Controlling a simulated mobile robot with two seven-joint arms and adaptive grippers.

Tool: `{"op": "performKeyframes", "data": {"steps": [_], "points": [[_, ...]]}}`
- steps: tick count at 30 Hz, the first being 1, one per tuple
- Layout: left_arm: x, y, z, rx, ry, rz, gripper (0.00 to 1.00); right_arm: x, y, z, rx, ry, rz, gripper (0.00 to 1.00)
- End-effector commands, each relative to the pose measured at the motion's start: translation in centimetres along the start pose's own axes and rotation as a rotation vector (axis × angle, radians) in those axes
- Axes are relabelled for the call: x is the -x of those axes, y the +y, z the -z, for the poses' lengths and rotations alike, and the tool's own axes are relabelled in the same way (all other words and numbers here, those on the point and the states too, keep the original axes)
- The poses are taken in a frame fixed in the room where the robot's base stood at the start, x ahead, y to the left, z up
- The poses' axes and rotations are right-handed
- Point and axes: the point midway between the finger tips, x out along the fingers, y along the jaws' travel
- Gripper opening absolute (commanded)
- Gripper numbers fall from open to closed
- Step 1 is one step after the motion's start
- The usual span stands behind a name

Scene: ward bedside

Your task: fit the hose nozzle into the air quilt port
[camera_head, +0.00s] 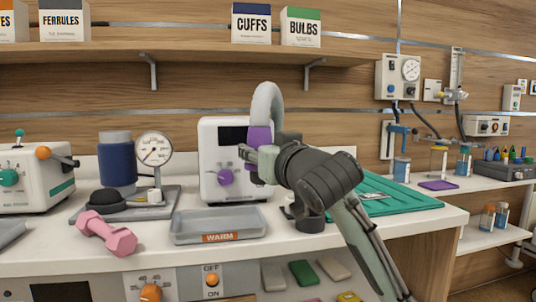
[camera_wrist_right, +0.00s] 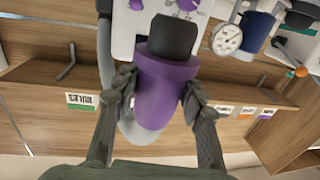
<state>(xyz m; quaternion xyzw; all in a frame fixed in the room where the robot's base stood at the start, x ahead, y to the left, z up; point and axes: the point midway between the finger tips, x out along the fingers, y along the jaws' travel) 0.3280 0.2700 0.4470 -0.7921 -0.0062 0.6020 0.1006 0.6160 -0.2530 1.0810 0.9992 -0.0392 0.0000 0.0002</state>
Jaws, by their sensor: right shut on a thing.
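My right gripper (camera_head: 256,156) is shut on the purple hose nozzle (camera_head: 259,136), above the bench in front of the white blower unit (camera_head: 211,160). In the wrist view, the fingers close on both sides of the nozzle's purple body (camera_wrist_right: 165,95), and its dark end (camera_wrist_right: 174,36) sticks out clear of them. The pale grey hose (camera_head: 268,97) arches up from the nozzle. A flat teal quilt-like sheet (camera_head: 408,204) lies on the bench at right, partly behind my arm. I cannot make out its port. My left gripper is out of view.
A grey WARM tray (camera_head: 190,238) and a pink dumbbell (camera_head: 106,234) lie along the bench front. A gauge (camera_head: 153,149) and a blue jar (camera_head: 116,162) stand at left. A shelf (camera_head: 190,46) with boxes runs above.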

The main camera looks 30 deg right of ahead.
Motion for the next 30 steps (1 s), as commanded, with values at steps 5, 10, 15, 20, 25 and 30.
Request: {"op": "performKeyframes", "data": {"steps": [5,10,15,20,25,30], "points": [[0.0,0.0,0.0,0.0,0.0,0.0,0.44,0.0,0.0,0.0,0.0,0.001,0.0,0.12],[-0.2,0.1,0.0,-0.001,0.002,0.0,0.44,0.0,0.1,-0.4,0.0,0.0,0.0,0.12],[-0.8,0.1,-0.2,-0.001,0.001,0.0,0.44,0.0,0.1,-1.4,-0.001,0.0,0.0,0.12],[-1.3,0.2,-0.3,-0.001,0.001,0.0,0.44,0.0,0.1,-2.3,-0.001,0.0,-0.001,0.12],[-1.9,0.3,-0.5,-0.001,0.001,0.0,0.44,0.0,0.1,-3.3,-0.001,0.001,0.0,0.12],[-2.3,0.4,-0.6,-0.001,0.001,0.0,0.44,0.0,0.0,-4.1,-0.001,0.0,0.0,0.12]]}}
